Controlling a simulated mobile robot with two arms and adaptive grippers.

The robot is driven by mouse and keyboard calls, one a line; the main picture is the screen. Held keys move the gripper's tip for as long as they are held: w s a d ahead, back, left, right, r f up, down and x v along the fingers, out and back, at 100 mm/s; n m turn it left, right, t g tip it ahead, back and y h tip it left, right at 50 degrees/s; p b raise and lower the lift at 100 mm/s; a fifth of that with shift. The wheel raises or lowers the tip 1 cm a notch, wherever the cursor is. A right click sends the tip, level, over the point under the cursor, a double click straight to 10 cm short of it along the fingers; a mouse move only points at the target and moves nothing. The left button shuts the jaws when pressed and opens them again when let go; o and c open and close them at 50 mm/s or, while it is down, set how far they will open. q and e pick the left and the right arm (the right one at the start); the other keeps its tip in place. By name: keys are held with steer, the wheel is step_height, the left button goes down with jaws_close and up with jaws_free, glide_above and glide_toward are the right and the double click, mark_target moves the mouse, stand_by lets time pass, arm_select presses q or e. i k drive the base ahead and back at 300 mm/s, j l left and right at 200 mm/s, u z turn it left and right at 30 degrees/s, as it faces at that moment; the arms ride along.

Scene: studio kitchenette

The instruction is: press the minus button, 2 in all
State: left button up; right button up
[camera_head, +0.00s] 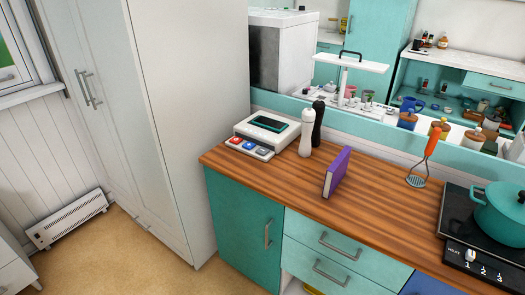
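A white device (283,141) with a dark display (269,124) stands on the wooden counter, at its back left end. Along its front is a row of three buttons: a red button (236,140), a blue button (249,146) and a grey button (262,151). The marks on these buttons are too small to read, so I cannot tell which is the minus button. The display's reading is also not legible. Neither of my grippers shows in the head view.
On the wooden counter (375,205), a white mill (306,135) and a black mill (318,122) stand right of the device. A purple book (337,172) stands in front of them. A tall white cabinet (170,110) borders the left.

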mark_target(261, 151)
steer(key=i+j+z, duration=0.25)
steer(key=i+j, duration=0.15)
steer(key=i, duration=0.25)
steer(key=i+j+z, duration=0.3)
steer(key=i+j, duration=0.25)
steer(key=i, duration=0.05)
